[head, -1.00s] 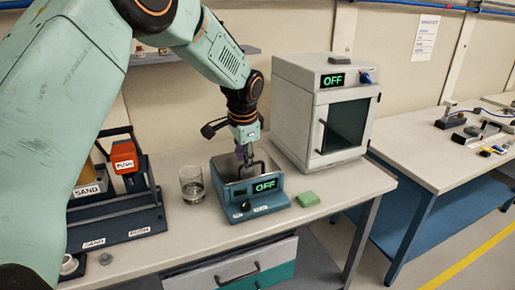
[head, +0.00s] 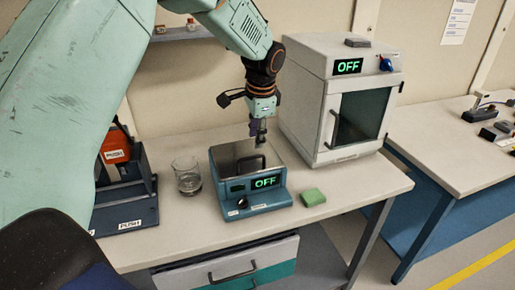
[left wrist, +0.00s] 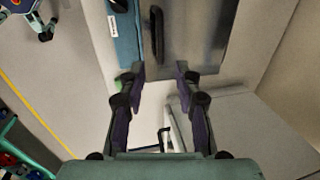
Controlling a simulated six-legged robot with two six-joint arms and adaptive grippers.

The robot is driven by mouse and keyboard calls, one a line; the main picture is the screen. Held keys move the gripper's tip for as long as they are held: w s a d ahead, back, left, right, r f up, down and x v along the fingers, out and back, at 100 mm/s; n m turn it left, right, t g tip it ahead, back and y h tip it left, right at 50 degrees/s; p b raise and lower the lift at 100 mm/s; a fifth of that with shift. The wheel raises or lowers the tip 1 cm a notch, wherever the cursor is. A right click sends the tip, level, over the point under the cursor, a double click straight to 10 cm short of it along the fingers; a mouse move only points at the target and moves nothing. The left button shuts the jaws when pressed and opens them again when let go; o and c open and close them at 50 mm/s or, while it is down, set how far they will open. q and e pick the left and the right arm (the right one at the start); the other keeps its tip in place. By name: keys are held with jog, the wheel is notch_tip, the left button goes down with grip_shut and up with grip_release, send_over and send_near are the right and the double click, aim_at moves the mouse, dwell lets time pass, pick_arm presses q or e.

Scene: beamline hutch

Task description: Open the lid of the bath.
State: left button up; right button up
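The bath (head: 280,196) is a teal box with a green OFF display, on the near bench. Its shiny metal lid (head: 228,160) lies flat on top and looks closed, with a dark bar handle (head: 249,164). The lid (left wrist: 205,35) and the handle (left wrist: 156,32) also show at the top of the left wrist view. My left gripper (head: 258,132) points down above the lid's back right part. In the left wrist view its fingers (left wrist: 161,76) are apart with nothing between them, and the handle lies beyond the fingertips. My right gripper is in neither view.
A glass beaker (head: 187,178) stands left of the bath. A green block (head: 313,197) lies to its right. A white oven (head: 318,110) with an OFF display stands behind right. An orange-and-dark rack (head: 125,200) is at left. A second bench (head: 440,150) is at right.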

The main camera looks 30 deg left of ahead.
aim_at(255, 157)
pick_arm(q)
jog(key=f, duration=0.3)
jog(key=a+f, duration=0.1)
jog(key=f, duration=0.1)
jog(key=shift+w+a+f, duration=0.1)
jog(key=shift+w+f, duration=0.1)
jog(key=shift+w, duration=0.05)
jog(key=shift+w+f, duration=0.15)
jog(key=shift+f, duration=0.35)
jog(key=shift+s+r, duration=0.1)
jog(key=shift+s, duration=0.15)
jog(key=shift+w, duration=0.3)
jog(key=c, duration=0.6)
jog(key=shift+s, duration=0.15)
grip_shut()
jog(key=shift+f, duration=0.2)
